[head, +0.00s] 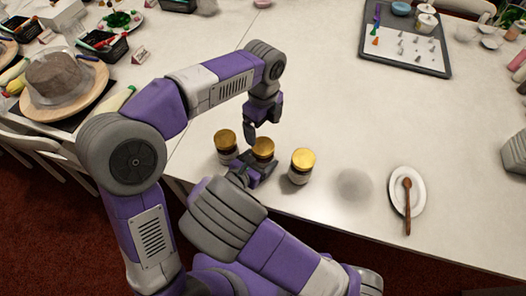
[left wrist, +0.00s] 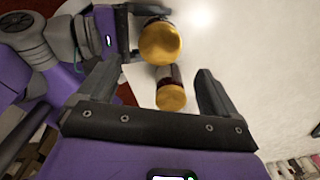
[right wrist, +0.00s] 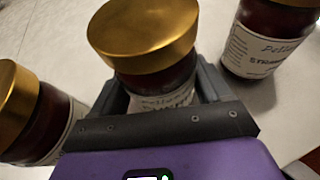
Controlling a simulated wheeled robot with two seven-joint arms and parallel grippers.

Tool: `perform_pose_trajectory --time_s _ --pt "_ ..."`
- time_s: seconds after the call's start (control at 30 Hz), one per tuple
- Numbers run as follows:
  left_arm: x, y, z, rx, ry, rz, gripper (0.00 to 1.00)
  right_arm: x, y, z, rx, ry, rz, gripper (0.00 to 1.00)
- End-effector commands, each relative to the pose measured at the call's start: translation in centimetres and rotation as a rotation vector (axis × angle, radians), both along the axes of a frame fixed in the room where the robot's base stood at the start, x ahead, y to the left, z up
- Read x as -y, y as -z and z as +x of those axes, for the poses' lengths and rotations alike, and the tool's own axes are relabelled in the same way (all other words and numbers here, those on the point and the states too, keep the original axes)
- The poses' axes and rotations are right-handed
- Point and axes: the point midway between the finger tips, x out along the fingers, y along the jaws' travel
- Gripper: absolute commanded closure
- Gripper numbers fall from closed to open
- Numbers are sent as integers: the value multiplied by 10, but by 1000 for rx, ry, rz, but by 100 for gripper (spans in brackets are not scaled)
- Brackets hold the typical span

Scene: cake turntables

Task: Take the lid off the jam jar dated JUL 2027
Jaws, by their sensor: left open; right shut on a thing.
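Three dark jam jars with gold lids and pale labels stand near the table's front edge. My right gripper (head: 257,173) is shut on the middle jar (head: 263,149), around its body below the lid; its gold lid (right wrist: 143,30) is on. The left jar (head: 225,142) and right jar (head: 302,164) stand on either side, lidded. My left gripper (head: 252,130) is open and empty, just above and behind the middle jar. In the left wrist view its fingers (left wrist: 160,92) are spread, with two lidded jars beyond. Label dates are not readable; the middle label is partly hidden.
A white plate with a wooden spoon (head: 407,200) lies to the right. A dark tray of piping tips (head: 404,62) is at the back right. A cake on a turntable (head: 58,108) stands at the left. The table's middle is clear.

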Motion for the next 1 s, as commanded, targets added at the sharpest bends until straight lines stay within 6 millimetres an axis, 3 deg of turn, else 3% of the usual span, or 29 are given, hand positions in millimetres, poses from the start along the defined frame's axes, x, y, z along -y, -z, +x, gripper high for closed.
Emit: perform_pose_trajectory --time_s 0.4,0.57,1.0 --pt "0 2 0 -7 320 0 7 0 0 0 0 0 0 100" --pt "-1 4 0 -2 375 0 7 0 0 0 0 0 0 100" --pt "0 65 0 -2 380 0 7 0 0 0 0 -1 0 100"
